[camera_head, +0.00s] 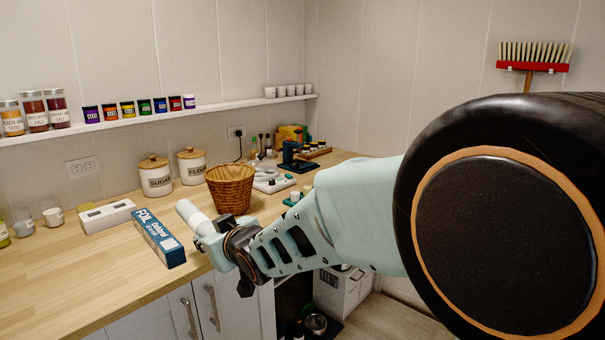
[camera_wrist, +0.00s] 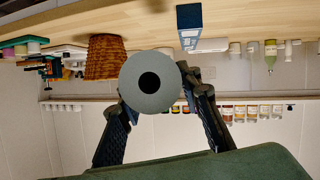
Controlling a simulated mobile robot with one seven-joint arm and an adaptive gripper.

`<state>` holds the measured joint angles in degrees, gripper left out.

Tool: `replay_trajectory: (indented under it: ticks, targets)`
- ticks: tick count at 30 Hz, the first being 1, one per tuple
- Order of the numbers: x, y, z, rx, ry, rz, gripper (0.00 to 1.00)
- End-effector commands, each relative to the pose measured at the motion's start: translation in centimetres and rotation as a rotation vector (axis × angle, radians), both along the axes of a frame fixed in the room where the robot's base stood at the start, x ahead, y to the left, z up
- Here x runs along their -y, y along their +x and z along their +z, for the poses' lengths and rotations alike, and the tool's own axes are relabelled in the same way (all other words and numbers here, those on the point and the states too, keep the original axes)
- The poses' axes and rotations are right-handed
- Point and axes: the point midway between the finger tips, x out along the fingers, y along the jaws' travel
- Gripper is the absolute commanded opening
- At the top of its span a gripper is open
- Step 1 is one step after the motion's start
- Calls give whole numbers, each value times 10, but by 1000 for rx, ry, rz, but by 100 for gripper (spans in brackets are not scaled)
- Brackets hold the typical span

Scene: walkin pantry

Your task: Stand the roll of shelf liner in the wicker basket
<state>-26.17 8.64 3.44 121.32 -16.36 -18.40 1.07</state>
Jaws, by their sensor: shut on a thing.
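The roll of shelf liner (camera_head: 190,214) is a pale tube in the head view, slanting from upper left down to my gripper (camera_head: 217,244). In the wrist view the roll (camera_wrist: 134,99) shows end-on, with a dark round hole. My gripper (camera_wrist: 156,90) is shut on it, one finger on each side. The wicker basket (camera_head: 230,188) is brown and stands upright on the counter, just behind and right of the roll. In the wrist view the basket (camera_wrist: 104,58) is upside down, beside the roll. The roll is outside the basket; the basket's inside is mostly hidden.
A blue foil box (camera_head: 158,238) lies left of my gripper on the wooden counter (camera_head: 85,280). A white box (camera_head: 107,216) and sugar (camera_head: 155,178) and flour (camera_head: 191,167) canisters stand behind. Small items crowd the counter right of the basket. The front-left counter is clear.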

Motion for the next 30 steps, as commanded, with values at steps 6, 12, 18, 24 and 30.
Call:
replay_trajectory:
  ticks: [6,12,18,24,30]
  targets:
    - [64,24,-19,-9,3,-119,4]
    - [159,45,-42,-12,7,-294,4]
    - [247,50,-59,-7,5,-455,4]
    - [301,46,-68,-1,-1,-556,4]
    - [333,42,-64,5,-3,-618,4]
